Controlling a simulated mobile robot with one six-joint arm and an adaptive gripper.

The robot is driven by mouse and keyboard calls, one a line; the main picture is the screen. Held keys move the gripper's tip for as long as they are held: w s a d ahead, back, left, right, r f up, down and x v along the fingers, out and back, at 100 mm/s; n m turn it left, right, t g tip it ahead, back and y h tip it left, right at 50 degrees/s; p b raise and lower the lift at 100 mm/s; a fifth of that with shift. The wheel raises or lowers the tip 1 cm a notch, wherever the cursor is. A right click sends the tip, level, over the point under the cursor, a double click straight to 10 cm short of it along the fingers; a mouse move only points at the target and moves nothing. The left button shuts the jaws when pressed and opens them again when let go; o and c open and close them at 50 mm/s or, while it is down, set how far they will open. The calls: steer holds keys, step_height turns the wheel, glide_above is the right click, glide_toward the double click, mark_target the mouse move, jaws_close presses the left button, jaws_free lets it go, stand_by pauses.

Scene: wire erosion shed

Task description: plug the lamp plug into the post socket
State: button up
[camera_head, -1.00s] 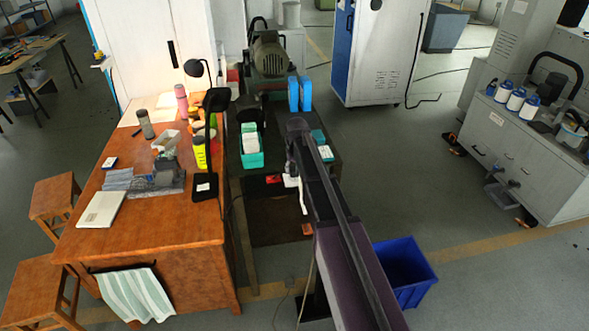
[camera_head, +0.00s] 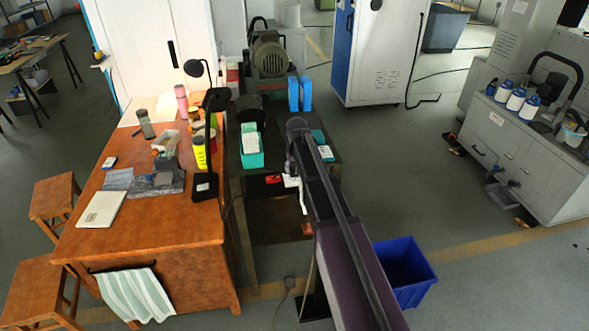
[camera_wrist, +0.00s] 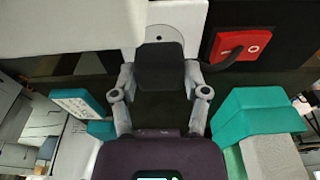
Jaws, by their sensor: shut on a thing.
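In the wrist view my gripper (camera_wrist: 160,80) is shut on a black block, the lamp plug (camera_wrist: 159,66), held between the two grey fingers. A white plate (camera_wrist: 184,22) with a small round dark mark lies just beyond the plug and looks like the post socket. The plug overlaps its lower part, and I cannot tell whether they touch. In the head view a small white piece (camera_head: 291,181) shows beside my arm; my gripper and the plug are hidden there. The black desk lamp (camera_head: 197,68) stands on the wooden desk, with a dark cable hanging by the desk edge.
A red box (camera_wrist: 240,45) with a black curved part sits right of the white plate. Teal bins (camera_wrist: 258,112) flank my gripper. In the head view, the wooden desk (camera_head: 150,235) is left, a blue bin (camera_head: 405,270) right.

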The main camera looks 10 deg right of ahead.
steer(key=shift+f+b, duration=0.6)
steer(key=o, duration=1.1)
steer(key=shift+o, duration=0.2)
steer(key=shift+r, duration=0.2)
